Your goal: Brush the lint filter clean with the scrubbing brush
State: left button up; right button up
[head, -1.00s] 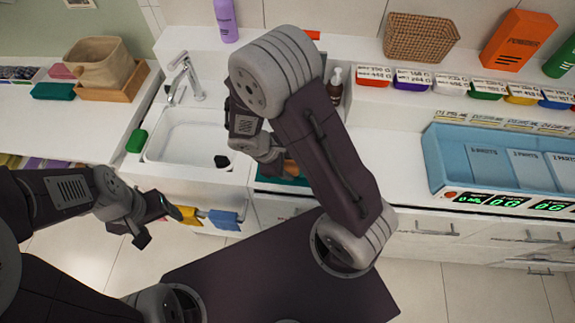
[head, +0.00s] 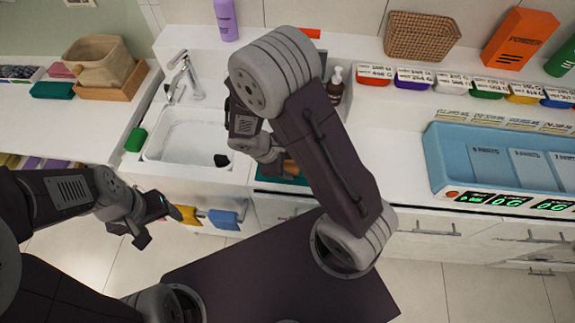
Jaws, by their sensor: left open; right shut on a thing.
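My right gripper (head: 270,156) is partly hidden behind my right arm, above the counter's front edge just right of the sink. It is shut on a brown-orange thing (head: 291,168), seen only as a small piece beside my arm; it looks like the scrubbing brush. A teal surface (head: 268,185) shows just under it. I cannot make out the lint filter; my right arm covers that part of the counter. My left gripper (head: 158,216) is open and empty, in front of the counter below the sink.
The white sink (head: 183,135) with its tap (head: 188,75) lies left of my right arm. A green block (head: 136,140) sits on its left rim. A soap bottle (head: 335,84) stands behind my arm. Cloths (head: 222,218) hang in front.

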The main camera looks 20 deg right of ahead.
jog(key=shift+d, duration=0.15)
jog(key=shift+s+d+f+b, duration=0.1)
jog(key=shift+s+d+b, duration=0.35)
jog(key=shift+d, duration=0.25)
jog(key=shift+s+d, duration=0.3)
jog(key=shift+d, duration=0.3)
jog(key=shift+s+d+b, duration=0.3)
jog(key=shift+d+b, duration=0.05)
jog(key=shift+d, duration=0.25)
jog(key=shift+w+a+r+p, duration=0.2)
jog(key=shift+w+a+p, duration=0.2)
jog(key=shift+a, duration=0.3)
jog(key=shift+w+a, duration=0.15)
jog(key=shift+a, duration=0.15)
jog(key=shift+a, duration=0.1)
